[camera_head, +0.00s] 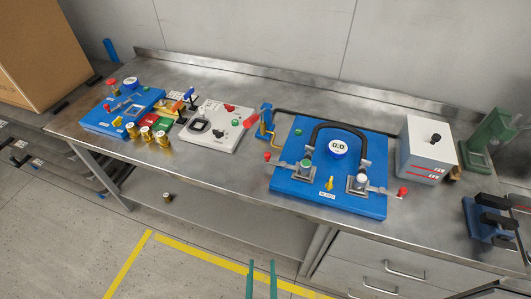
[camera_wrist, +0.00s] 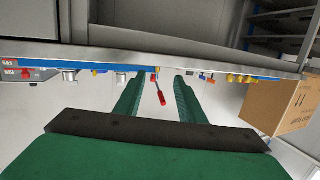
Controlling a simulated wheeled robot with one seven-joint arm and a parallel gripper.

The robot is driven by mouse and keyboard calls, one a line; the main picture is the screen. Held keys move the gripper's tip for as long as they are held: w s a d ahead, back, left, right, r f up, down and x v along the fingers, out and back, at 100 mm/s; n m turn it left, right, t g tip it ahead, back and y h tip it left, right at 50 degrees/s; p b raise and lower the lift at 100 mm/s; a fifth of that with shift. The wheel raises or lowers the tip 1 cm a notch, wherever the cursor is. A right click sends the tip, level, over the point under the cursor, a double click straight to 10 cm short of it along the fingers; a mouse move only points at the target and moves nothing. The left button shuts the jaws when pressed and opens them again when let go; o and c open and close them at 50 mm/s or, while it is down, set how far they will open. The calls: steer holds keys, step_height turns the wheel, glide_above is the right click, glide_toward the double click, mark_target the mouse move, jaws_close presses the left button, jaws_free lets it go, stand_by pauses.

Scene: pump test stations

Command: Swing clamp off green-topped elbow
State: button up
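The green-topped elbow (camera_head: 306,164) stands on the left part of the blue pump board (camera_head: 320,200), at one end of a black hose. A grey clamp (camera_head: 287,164) with a red knob at its left end reaches to this elbow. It appears to lie over the elbow's base, but it is too small to tell its exact state. My gripper (camera_head: 262,268) shows as two green fingers at the bottom of the head view, in front of the bench and well away from the clamp. In the wrist view my gripper (camera_wrist: 157,80) is open with nothing held between its fingers.
A white-topped elbow (camera_head: 362,180) with a second red-knobbed clamp (camera_head: 385,190) sits on the board's right. A round gauge (camera_head: 338,147) is between them. Bare bench lies in front.

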steer(key=w+r+t, duration=0.1)
steer(key=w+r, duration=0.2)
steer(key=w, duration=1)
steer(key=h, duration=0.1)
glide_toward(268, 156)
steer(key=shift+w+a+f+m+t, duration=0.1)
steer(key=shift+w+f+m+t, duration=0.05)
steer(key=shift+f+m+t, duration=0.2)
steer(key=w, duration=0.7)
steer(key=w+d, duration=0.1)
steer(key=w, duration=0.2)
steer(key=shift+w, duration=0.4)
steer(key=shift+a, duration=0.1)
steer(key=shift+c, duration=0.6)
jaws_close()
